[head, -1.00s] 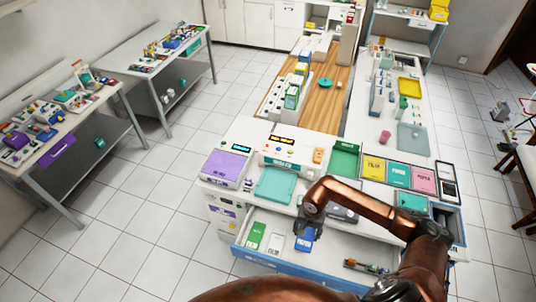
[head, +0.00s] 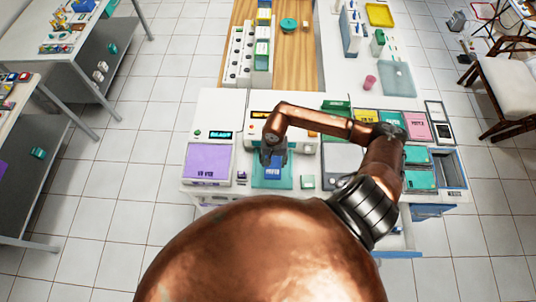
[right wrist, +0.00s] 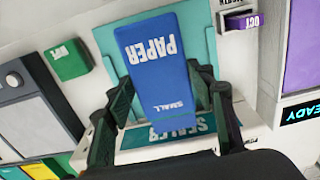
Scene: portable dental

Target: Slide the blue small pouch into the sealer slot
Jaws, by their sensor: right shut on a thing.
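The blue small pouch (head: 272,171), marked PAPER and SMALL in the right wrist view (right wrist: 158,70), is held by my right gripper (head: 273,157). In the right wrist view its two dark fingers (right wrist: 172,100) stand on either side of the pouch. The pouch is over the teal plate (head: 287,179) at the front of the white sealer (head: 258,128). In the wrist view the SEALER label (right wrist: 190,132) is partly hidden by the pouch and gripper. I cannot tell whether the pouch touches the plate, and the slot does not show clearly. My left gripper is not in view.
A device with a purple panel (head: 208,161) stands left of the sealer. A small green box (head: 307,181) and a grey-panelled unit (head: 342,158) are to the right. Yellow (head: 366,116) and pink (head: 417,125) bins sit further right. My arm hides much of the counter front.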

